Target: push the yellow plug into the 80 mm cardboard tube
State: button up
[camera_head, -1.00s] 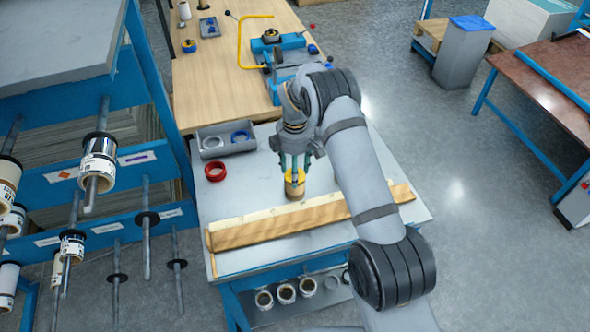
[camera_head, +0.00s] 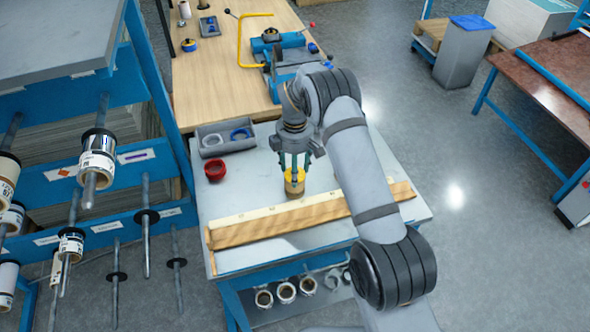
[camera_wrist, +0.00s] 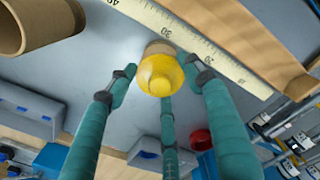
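The yellow plug (camera_head: 294,174) sits at the top of a short upright cardboard tube (camera_head: 294,188) on the grey table. In the wrist view the plug (camera_wrist: 161,75) shows its yellow face, with the tube (camera_wrist: 159,47) just behind it. How deep the plug sits cannot be told. My gripper (camera_head: 294,160) is directly above, pointing down. In the wrist view its teal fingers (camera_wrist: 160,85) are spread around the plug, with a small gap on the left side. The fingers look open and hold nothing.
A larger cardboard tube (camera_wrist: 38,22) is close at top left in the wrist view. A red ring (camera_head: 215,169) and a grey bin (camera_head: 207,152) with rings stand behind left.

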jog(key=o, duration=0.5)
jog(key=shift+s+f, duration=0.15)
jog(key=shift+f, duration=0.25)
jog(key=shift+r, duration=0.15)
jog(key=shift+r, duration=0.2)
notch_tip(320, 180, up, 12)
jog(key=shift+f, duration=0.25)
